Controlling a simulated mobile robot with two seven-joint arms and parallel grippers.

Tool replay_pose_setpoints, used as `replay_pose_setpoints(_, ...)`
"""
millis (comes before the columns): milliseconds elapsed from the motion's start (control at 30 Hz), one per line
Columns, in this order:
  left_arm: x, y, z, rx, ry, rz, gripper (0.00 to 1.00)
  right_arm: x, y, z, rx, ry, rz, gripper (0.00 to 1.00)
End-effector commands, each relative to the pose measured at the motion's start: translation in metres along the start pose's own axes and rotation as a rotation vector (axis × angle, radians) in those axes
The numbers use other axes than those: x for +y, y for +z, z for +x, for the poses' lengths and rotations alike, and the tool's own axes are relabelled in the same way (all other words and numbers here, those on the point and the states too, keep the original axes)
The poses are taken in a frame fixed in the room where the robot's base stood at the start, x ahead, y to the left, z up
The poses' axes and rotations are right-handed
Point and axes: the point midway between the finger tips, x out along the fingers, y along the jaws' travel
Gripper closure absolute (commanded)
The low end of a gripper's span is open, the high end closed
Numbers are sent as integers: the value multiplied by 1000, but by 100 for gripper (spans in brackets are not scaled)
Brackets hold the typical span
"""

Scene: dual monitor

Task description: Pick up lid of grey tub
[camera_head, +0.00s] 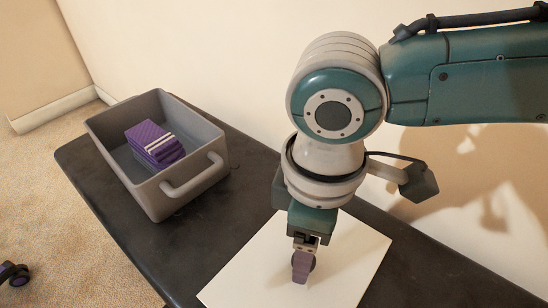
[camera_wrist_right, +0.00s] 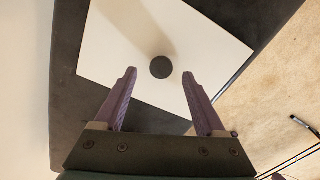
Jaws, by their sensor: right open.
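The grey tub (camera_head: 192,185) stands without a cover on the dark table at the left, with a stack of purple and white blocks (camera_head: 153,142) in it. A flat white rectangular lid (camera_head: 247,277) with a round dark knob lies on the table to the right of the tub. My right gripper (camera_head: 302,268) points down over the lid, with its fingers partly hiding the knob. In the right wrist view the lid (camera_wrist_right: 112,42) shows below, and the knob (camera_wrist_right: 161,67) appears between the two spread purple fingertips (camera_wrist_right: 159,73). The gripper is open and empty. My left gripper is out of view.
The dark table (camera_head: 105,200) has bare room between the tub and the lid. A pale wall (camera_head: 240,60) rises behind the table. Carpet (camera_head: 60,230) lies to the left, with a dark caster (camera_head: 14,273) at the lower left edge.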

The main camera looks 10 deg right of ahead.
Motion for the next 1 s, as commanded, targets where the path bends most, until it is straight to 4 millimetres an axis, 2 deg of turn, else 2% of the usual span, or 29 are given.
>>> replay_pose_setpoints(33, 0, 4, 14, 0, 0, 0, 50, -1, 0, 16, -1, 0, -2, 28)
replay_pose_setpoints(133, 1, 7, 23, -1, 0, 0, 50, -2, 0, 31, -2, 0, 0, 28)
replay_pose_setpoints(400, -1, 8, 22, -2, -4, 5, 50, -2, 0, 32, -1, 0, -1, 28)
replay_pose_setpoints(1000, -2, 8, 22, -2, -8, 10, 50, -2, 0, 32, -1, 0, -1, 94)
